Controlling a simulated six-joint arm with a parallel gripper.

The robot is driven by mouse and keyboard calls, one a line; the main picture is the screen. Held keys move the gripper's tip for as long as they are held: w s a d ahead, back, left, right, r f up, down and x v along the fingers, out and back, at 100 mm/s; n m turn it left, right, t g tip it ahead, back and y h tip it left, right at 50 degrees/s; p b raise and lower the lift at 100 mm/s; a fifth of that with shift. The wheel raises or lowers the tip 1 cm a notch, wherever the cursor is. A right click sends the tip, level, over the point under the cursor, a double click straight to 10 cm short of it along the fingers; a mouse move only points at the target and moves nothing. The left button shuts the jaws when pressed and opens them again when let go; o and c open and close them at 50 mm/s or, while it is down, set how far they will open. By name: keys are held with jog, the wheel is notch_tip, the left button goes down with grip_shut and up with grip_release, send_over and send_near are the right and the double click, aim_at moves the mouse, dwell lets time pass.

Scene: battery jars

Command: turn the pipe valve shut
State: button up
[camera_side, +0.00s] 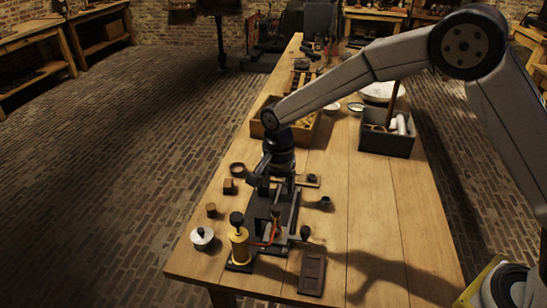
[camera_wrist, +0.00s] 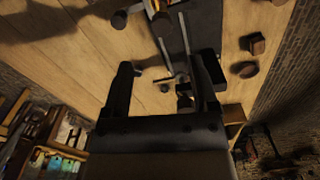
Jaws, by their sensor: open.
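My gripper (camera_side: 272,186) points down over the far part of a dark apparatus base (camera_side: 284,212) in the side view. In the wrist view my gripper (camera_wrist: 167,70) has its two dark fingers spread apart. A small dark fitting with a thin grey bar (camera_wrist: 166,78) shows between them, apart from both fingers as far as I can tell. I cannot tell for sure whether this is the pipe valve; my gripper hides that spot in the side view. An orange-red bent piece (camera_side: 268,232) sits nearer on the base, beside a yellow cylinder with a black knob (camera_side: 239,245).
A dark flat tray (camera_side: 312,274) lies front right. A wooden crate (camera_side: 303,130) and dark bin (camera_side: 386,143) stand farther back. The right tabletop is mostly clear.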

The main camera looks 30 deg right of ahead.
aim_at(276, 208)
jog(key=shift+a+f, duration=0.1)
jog(key=shift+a, duration=0.05)
jog(key=shift+f, duration=0.1)
jog(key=shift+f, duration=3.8)
grip_shut()
